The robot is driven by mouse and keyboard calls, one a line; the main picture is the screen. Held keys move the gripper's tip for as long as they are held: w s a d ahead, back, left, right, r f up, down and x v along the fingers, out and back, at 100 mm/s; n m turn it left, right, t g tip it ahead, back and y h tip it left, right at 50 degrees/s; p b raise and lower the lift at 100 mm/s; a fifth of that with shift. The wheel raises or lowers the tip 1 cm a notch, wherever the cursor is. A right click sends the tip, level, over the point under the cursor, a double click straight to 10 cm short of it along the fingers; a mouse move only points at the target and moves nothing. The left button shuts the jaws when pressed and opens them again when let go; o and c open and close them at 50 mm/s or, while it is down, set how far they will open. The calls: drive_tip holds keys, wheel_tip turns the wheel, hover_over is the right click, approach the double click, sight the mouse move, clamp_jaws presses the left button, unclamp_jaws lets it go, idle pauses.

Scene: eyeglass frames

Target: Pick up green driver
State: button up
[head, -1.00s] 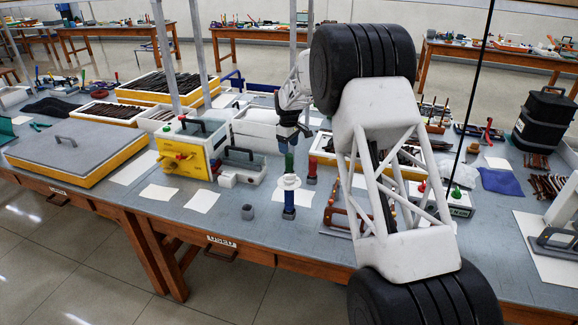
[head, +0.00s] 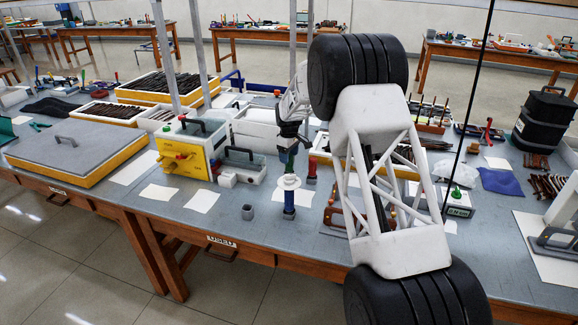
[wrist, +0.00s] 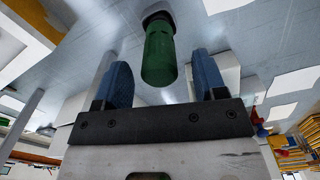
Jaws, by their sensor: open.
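In the wrist view, the rounded green handle (wrist: 160,55) shows between the two blue fingers of my gripper (wrist: 162,72). The fingers are open, with a gap on each side of the handle. The driver's lower end is hidden in the stand.
A red-topped piece (head: 312,168) stands close behind on the right. A yellow-fronted box (head: 188,155) is further left. My arm hides part of the table on the right.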

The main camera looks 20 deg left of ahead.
drive_tip(key=shift+f, duration=1.55)
drive_tip(key=shift+c, duration=0.3)
drive_tip(key=c, duration=1)
drive_tip(key=shift+r, duration=0.15)
drive_tip(key=shift+r, duration=4.9)
drive_tip(key=shift+d, duration=0.1)
